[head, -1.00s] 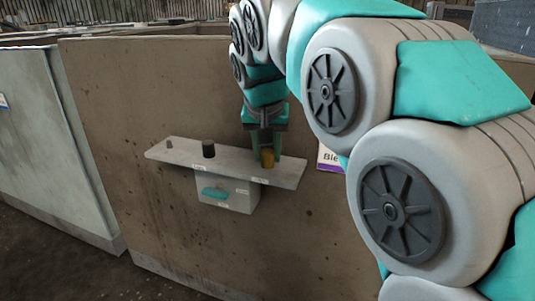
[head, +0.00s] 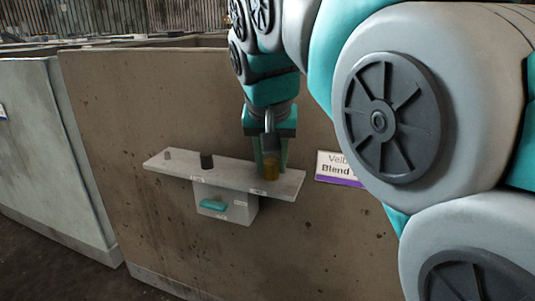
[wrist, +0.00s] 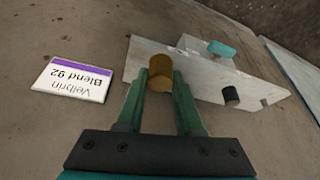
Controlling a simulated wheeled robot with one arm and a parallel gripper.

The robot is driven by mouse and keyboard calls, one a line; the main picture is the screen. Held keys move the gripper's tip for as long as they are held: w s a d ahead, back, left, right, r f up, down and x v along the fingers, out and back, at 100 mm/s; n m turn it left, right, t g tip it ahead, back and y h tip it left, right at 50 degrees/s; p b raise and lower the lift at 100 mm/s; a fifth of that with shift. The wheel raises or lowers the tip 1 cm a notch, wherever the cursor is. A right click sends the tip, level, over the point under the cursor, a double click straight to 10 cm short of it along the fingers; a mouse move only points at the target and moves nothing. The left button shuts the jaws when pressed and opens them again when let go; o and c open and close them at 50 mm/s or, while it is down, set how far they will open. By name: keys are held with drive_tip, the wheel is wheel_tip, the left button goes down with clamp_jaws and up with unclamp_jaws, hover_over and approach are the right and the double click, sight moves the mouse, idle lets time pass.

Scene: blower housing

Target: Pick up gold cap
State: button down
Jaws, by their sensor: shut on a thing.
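The gold cap (head: 271,170) is a small gold cylinder at the right end of a grey shelf (head: 230,174). My gripper (head: 271,168) points down over that end, with its fingers on either side of the cap. In the wrist view the cap (wrist: 161,72) sits between the two green fingertips (wrist: 160,82), and my gripper is shut on it. In the head view a finger partly hides the cap. I cannot tell whether its base still touches the shelf.
A black cylinder (head: 207,161) stands mid-shelf, and a small grey peg (head: 168,154) stands at its left end. Below the shelf is a grey box (head: 232,207) with a teal handle (head: 214,206). A "Blend 92" sign (wrist: 74,79) is on the brown wall (head: 130,110).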

drive_tip(key=s+d+r, duration=0.1)
drive_tip(key=s, duration=0.8)
drive_tip(key=shift+s+d, duration=0.35)
drive_tip(key=shift+s, duration=0.05)
